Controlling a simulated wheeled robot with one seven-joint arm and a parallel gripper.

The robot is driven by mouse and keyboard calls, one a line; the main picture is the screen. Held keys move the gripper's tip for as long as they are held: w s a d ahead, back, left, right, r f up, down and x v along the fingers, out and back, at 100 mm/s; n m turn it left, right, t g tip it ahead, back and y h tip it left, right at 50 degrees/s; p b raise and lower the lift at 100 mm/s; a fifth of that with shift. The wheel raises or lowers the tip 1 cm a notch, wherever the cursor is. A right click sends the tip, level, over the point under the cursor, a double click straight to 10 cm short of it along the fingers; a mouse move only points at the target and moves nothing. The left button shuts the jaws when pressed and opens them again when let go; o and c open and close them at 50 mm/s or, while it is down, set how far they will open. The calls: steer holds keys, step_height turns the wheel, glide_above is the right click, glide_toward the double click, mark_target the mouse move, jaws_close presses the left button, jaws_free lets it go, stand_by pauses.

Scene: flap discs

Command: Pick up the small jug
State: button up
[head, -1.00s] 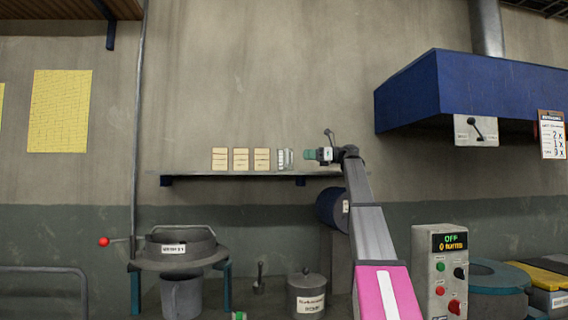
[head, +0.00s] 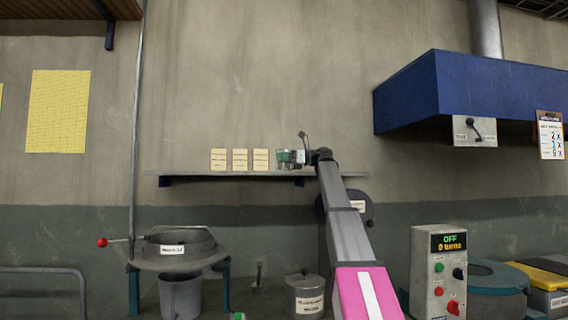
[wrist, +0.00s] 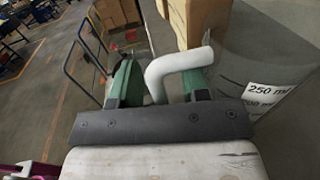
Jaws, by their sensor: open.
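The small jug (wrist: 262,75) stands on the wall shelf. In the wrist view it is a grey body at the right with a "250 ml" label and a pale bent handle (wrist: 178,64). My gripper (wrist: 163,82) is open, with one green finger on each side of the handle; I cannot tell whether either touches it. In the head view my gripper (head: 283,158) is at the shelf, just right of the small boxes, and covers most or all of the jug.
Several cream boxes (head: 240,159) stand on the shelf (head: 225,173) just left of my gripper. A blue hood (head: 450,90) juts out at the right. Below are a labelled pot (head: 305,297) and a control box (head: 438,270). The wall above the shelf is clear.

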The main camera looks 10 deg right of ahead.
steer(key=shift+a, duration=0.1)
jaws_close()
steer(key=shift+r, duration=0.1)
step_height(320, 180, up, 10)
stand_by(0.6)
